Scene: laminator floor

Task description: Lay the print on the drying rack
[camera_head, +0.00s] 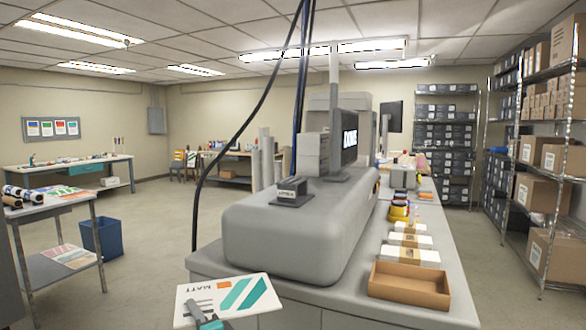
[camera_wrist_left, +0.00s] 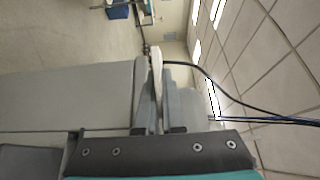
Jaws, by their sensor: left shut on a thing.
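The print (camera_head: 238,293), a white sheet with teal stripes, an orange patch and the word MATT, is at the bottom of the head view. My left gripper (camera_head: 208,323) is shut on its lower edge and holds it in front of the grey bench. In the left wrist view the print (camera_wrist_left: 156,62) shows edge-on as a thin white strip between the fingers of my left gripper (camera_wrist_left: 156,105). I cannot tell for sure which thing is the drying rack. A two-level metal stand (camera_head: 50,208) at the left has flat prints on its lower level. My right gripper is not in view.
A large grey machine (camera_head: 285,235) stands on the bench close ahead, with an open brown box (camera_head: 409,284) at its right. A dark cable hangs over the machine. A blue bin (camera_head: 101,237) is beside the left stand. Floor between stand and bench is clear.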

